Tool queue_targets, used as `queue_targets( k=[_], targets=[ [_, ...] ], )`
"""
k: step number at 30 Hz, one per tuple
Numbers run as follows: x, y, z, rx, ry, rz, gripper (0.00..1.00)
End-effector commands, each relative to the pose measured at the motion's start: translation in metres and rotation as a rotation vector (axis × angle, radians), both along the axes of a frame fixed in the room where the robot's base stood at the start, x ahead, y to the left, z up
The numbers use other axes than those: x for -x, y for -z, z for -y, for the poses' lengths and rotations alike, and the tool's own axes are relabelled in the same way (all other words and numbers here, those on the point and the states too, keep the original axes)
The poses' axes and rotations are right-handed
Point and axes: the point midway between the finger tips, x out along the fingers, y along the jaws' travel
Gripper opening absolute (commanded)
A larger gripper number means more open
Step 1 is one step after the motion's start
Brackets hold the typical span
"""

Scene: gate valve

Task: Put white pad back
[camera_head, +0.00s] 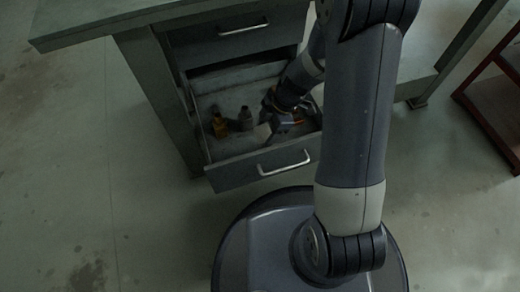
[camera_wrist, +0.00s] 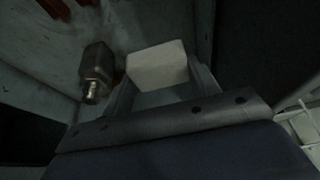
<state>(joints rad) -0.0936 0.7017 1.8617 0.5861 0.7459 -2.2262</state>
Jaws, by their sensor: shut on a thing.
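The white pad (camera_wrist: 157,64) is a pale block held between the two fingers of my gripper (camera_wrist: 160,78) in the wrist view. My gripper is shut on it. In the head view my gripper (camera_head: 274,124) reaches down into the open drawer (camera_head: 250,171), at its right side. The pad is too dark and small there to make out surely. The wrist view does not clearly show whether the pad touches the drawer floor.
The closed drawer (camera_head: 235,42) is above. A red frame (camera_head: 492,100) stands at right.

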Motion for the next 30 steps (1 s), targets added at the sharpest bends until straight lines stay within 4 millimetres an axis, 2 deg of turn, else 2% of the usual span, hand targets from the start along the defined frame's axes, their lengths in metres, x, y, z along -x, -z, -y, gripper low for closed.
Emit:
queue_targets(
  k=[1,6,11,16,28,29,30],
  targets=[
    [0.001,0.013,0.000,0.000,0.000,-0.003,0.39],
    [0.001,0.045,0.000,0.000,-0.001,-0.004,0.39],
    [0.000,0.059,0.000,0.001,0.000,-0.002,0.39],
    [0.001,0.084,0.000,0.001,0.001,-0.003,0.39],
    [0.000,0.090,0.000,0.000,0.001,-0.001,0.39],
    [0.000,0.090,0.000,0.000,0.001,-0.001,0.58],
    [0.000,0.090,0.000,0.000,0.001,-0.001,0.61]
  ],
)
